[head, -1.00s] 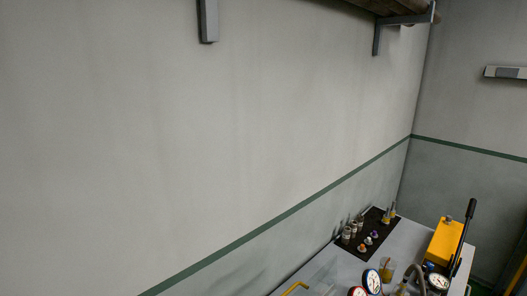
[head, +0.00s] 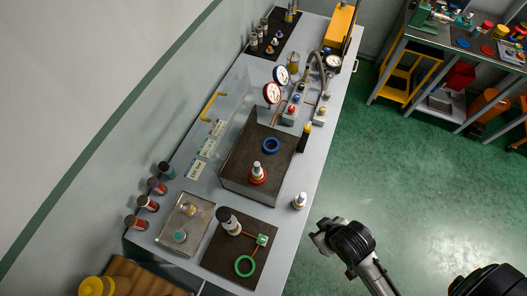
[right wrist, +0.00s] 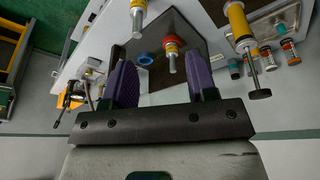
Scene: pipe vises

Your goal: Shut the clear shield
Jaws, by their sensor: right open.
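The clear shield (head: 232,98) is see-through with faint edges, so its outline is hard to make out. It appears swung up toward the wall, with its yellow handle (head: 212,106) at the left, away from me. The dark test bay (head: 240,172) beside it is uncovered; a blue ring (head: 271,145) and a red-based fitting (head: 257,175) stand in it. They also show in the right wrist view, beyond the fingers. My right gripper (head: 325,236) is off the bench's right edge, apart from the shield. Its purple-padded fingers (right wrist: 160,82) are open and empty. My left gripper is out of view.
Two gauges (head: 272,93) and hoses stand behind the bay. A silver fitting (head: 300,200) stands at the bench's right edge. A mat (head: 215,262) with a green ring and a metal tray (head: 170,232) lie nearer.

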